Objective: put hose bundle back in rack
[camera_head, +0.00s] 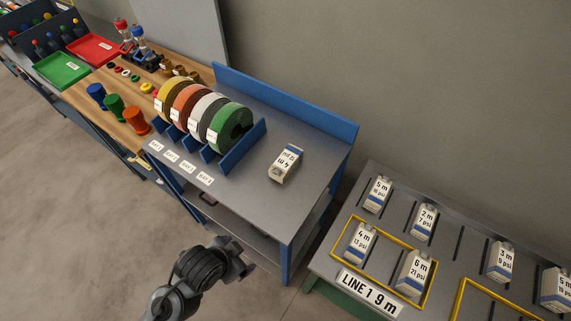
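A white and blue block (286,163) marked "4 m", its text upside down, lies alone on the grey bench top; it may be the hose bundle. Similar blocks stand on the grey slotted rack (459,242) at the lower right: a "4 m" block (360,243) and a "6 m" block (413,273) inside a yellow frame, and several outside it. My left gripper (243,262) is at the bottom, in front of the bench, apart from the blocks. Its fingers are too unclear to tell open from shut. My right gripper is out of view.
Yellow, orange, white and green coils (232,124) stand between blue dividers (243,147) on the bench. A blue back wall (285,101) edges the bench. A gap separates bench and slotted rack. Coloured cups (115,107) and trays (96,49) stand at the left.

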